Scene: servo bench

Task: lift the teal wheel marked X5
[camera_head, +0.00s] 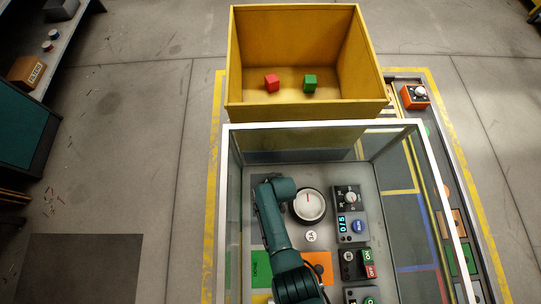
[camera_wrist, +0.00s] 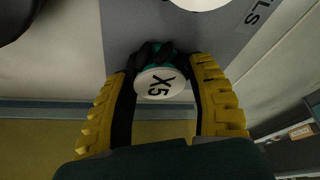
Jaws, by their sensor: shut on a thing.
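The teal wheel (camera_wrist: 160,84) shows in the wrist view, with a round white cap marked X5 and dark lobes around its far side. My gripper (camera_wrist: 163,66) has its two yellow ribbed fingers on either side of the wheel and is shut on it. A grey panel lies behind the wheel; the frames do not show clearly whether the wheel touches it. In the head view I cannot make out the wheel or my fingertips. My green arm reaches down into the glass-walled enclosure there and covers part of its floor.
The enclosure (camera_head: 233,200) has clear walls and a pale rim around my arm. Inside stand a round dial (camera_head: 309,205), a white disc (camera_head: 311,236) and a control box (camera_head: 350,226). Behind it, a yellow bin (camera_head: 308,112) holds a red cube (camera_head: 271,83) and a green cube (camera_head: 310,82).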

